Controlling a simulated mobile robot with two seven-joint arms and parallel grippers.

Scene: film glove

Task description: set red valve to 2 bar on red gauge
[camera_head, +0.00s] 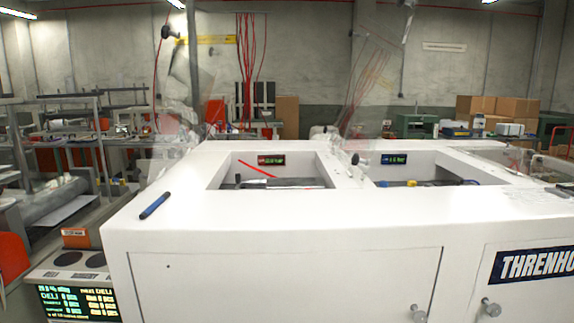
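A white machine cabinet (290,222) fills the middle, with two rectangular recesses in its top. In the left recess, a small dark display (271,160) with red and green marks sits on the back wall; its reading is too small to make out. A thin red strip (258,169) slants in front of that wall. I cannot tell whether either belongs to the red gauge. The right recess holds a blue-marked display (393,159). I cannot make out a red valve; the recess floors are partly hidden by the front rims. Neither of my grippers can be made out.
A blue pen-like object (155,205) lies on the cabinet's left top. The front has doors with round knobs (418,313). A lit panel (78,302) stands at lower left. Faint see-through shapes hang above the back edge.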

